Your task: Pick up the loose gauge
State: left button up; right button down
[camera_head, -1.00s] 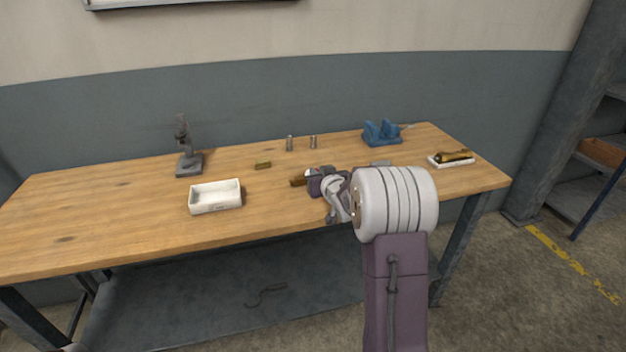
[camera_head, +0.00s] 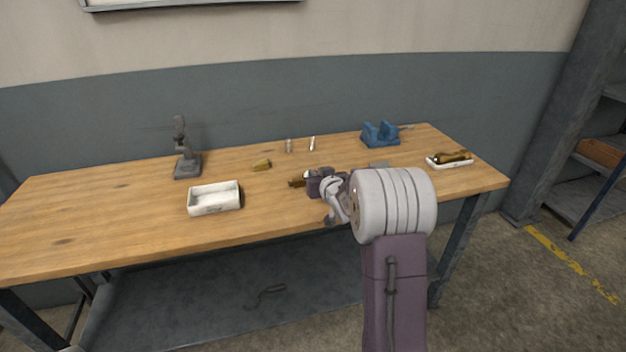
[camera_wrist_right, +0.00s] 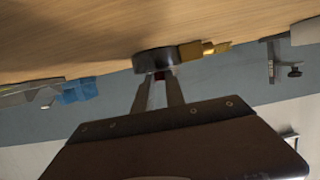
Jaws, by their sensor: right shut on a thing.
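My right gripper (camera_head: 318,181) is over the front middle of the workbench, with its arm coming up from the lower right. In the right wrist view its two fingers (camera_wrist_right: 157,82) are shut on a dark round body (camera_wrist_right: 153,61), which I take to be the loose gauge. A brass fitting (camera_wrist_right: 190,51) sticks out of its side. In the head view the brass end (camera_head: 297,182) shows left of the gripper; the rest is hidden. I cannot tell whether the gauge touches the bench.
On the bench (camera_head: 110,215) are a white tray (camera_head: 214,210), a grey stand (camera_head: 187,165), a small brass piece (camera_head: 262,165), two small cylinders (camera_head: 289,146), a blue vise-like fixture (camera_head: 380,134) and a white tray with a brass item (camera_head: 452,157). The bench's left side is clear.

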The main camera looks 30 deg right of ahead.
jog(key=shift+r, duration=0.15)
jog(key=r+p, duration=0.2)
jog(key=r, duration=0.3)
jog(key=shift+s+d+p, duration=0.2)
jog(key=shift+d+p, duration=0.05)
jog(key=shift+p, duration=0.15)
jog(key=s+d+r+p, duration=0.5)
jog(key=s+d, duration=0.2)
jog(key=s, duration=0.1)
jog(key=shift+d+r, duration=0.35)
jog(key=shift+r, duration=0.05)
